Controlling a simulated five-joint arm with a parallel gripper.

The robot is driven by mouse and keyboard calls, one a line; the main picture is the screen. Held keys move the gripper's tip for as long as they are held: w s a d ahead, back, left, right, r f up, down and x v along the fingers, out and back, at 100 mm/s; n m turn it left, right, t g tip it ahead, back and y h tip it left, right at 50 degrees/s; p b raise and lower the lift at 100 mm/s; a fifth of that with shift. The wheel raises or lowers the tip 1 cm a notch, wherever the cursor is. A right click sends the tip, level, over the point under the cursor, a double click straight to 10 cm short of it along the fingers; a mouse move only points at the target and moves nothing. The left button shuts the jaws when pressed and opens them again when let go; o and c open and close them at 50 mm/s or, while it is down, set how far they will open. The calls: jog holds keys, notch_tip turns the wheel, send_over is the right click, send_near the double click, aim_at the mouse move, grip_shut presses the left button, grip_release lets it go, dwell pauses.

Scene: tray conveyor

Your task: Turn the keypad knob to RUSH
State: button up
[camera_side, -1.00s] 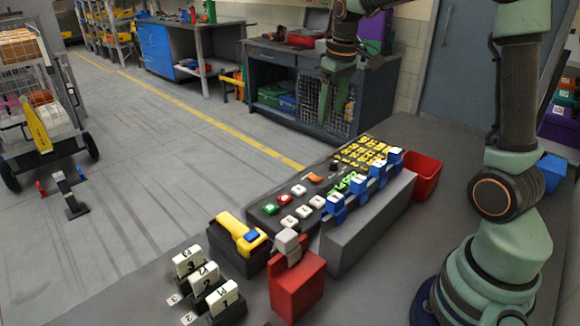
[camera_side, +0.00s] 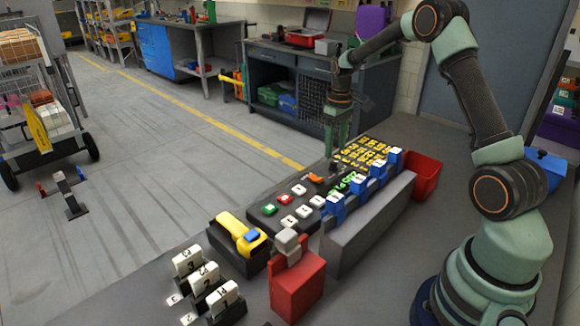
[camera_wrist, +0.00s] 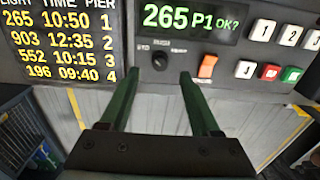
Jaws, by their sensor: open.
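The black keypad knob (camera_wrist: 160,61) shows in the wrist view, below the green display. I read STD at its left and what looks like RUSH above it; a label at its right is too small to read. I cannot tell which way the knob points. My gripper (camera_wrist: 158,76) is open and empty, its two green fingers on either side of the knob's line and their tips just short of it in the picture. In the side view my gripper (camera_side: 335,150) hangs pointing down over the far edge of the keypad panel (camera_side: 268,212); the knob is hard to make out there.
The green display (camera_wrist: 190,17) reads "265 P1 OK?". An orange button (camera_wrist: 208,66) sits right of the knob, with white, red and green keys beyond. The yellow-lettered board (camera_wrist: 60,45) is at left. Blue blocks (camera_side: 337,205) on a grey rail and a red bin (camera_side: 427,175) stand nearby.

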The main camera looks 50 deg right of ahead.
aim_at(334, 162)
jog(key=shift+f, duration=2.3)
grip_shut()
